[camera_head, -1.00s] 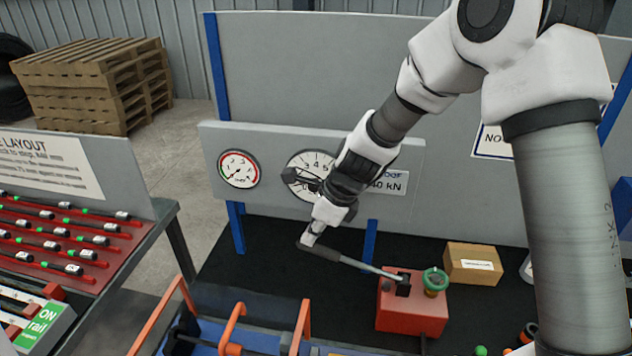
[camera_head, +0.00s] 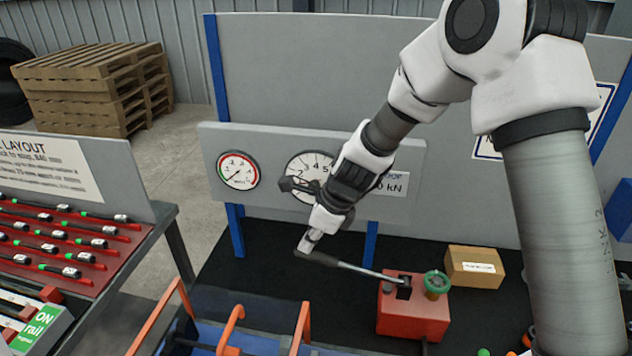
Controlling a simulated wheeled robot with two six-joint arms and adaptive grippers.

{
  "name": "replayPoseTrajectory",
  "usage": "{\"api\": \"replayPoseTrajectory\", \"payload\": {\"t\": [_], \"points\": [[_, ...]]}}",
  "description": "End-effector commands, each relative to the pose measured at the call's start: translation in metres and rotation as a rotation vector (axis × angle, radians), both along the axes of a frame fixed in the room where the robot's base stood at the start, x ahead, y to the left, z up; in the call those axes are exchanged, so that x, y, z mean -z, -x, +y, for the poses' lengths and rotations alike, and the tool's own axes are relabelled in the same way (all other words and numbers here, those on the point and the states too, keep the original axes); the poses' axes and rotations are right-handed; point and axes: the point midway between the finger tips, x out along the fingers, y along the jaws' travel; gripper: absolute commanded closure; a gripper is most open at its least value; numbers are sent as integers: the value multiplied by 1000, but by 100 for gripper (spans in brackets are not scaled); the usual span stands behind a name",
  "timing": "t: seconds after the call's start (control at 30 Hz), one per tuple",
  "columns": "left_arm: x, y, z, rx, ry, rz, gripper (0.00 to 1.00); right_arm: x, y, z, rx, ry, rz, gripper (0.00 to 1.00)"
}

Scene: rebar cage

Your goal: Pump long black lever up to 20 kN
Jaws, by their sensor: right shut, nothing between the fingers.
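The pump is a red block (camera_head: 408,318) on the dark bench, with a green knob (camera_head: 436,283) on top. Its long lever (camera_head: 361,270) reaches left from the block, slanting slightly upward, and ends in a black grip (camera_head: 318,258). My right gripper (camera_head: 306,243) is shut with its fingertips just above the black grip; whether they touch it I cannot tell. A large gauge (camera_head: 305,166) on the grey panel is partly hidden by my right arm. A smaller gauge (camera_head: 239,170) with a red arc is left of it. My left gripper is not in view.
A cardboard box (camera_head: 474,267) stands behind the pump to the right. Orange handles (camera_head: 231,325) rise at the front left. A kN sign (camera_head: 393,184) is partly covered by my arm.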

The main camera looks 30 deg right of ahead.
Motion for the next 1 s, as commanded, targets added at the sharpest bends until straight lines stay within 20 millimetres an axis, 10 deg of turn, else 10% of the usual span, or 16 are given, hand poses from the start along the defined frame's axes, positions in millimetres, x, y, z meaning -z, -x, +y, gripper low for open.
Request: {"api": "replayPoseTrajectory", "payload": {"t": [1.0], "points": [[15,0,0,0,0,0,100,24,-3,4,1,0,2,100]]}}
